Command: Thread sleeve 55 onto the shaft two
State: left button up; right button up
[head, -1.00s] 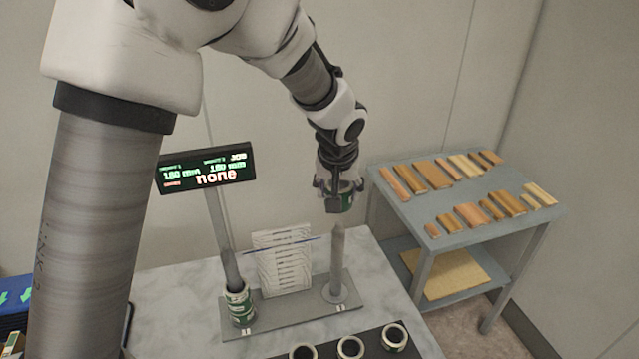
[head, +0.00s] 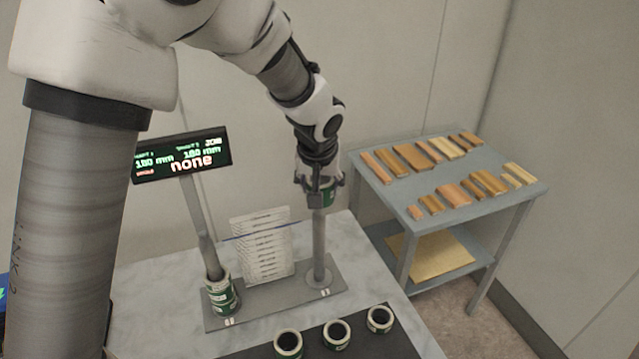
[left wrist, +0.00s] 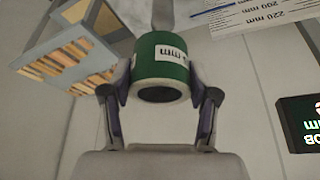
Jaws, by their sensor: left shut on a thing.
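My left gripper (head: 320,183) is shut on a green sleeve (head: 319,196) with a white label. The sleeve is at the top of the right-hand upright shaft (head: 319,245) on the grey base plate. The shaft's tip is hidden, so I cannot tell how far it is inside. In the left wrist view the sleeve (left wrist: 161,60) sits between both fingers, its dark near opening showing no shaft; the grey shaft (left wrist: 163,14) shows beyond its far end. The label shows "mm"; its number is unreadable. My right gripper is not in view.
Three sleeves stand on a dark mat (head: 313,350) in front. A white printed sheet (head: 262,250) stands between the shafts. A display (head: 182,154) reading "none" rises behind the left shaft. A grey side table (head: 402,195) with several wooden-coloured pieces stands at right.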

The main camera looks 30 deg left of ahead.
pick_arm(q)
jog(key=shift+f, duration=0.1)
jog(key=shift+a+f+b, duration=0.2)
jog(key=shift+f+b, duration=1.1)
jog(key=shift+b, duration=0.1)
jog(key=shift+d+f+b, duration=0.1)
jog(key=shift+f+b, duration=0.85)
jog(key=shift+f, duration=0.15)
jog(key=o, duration=1.5)
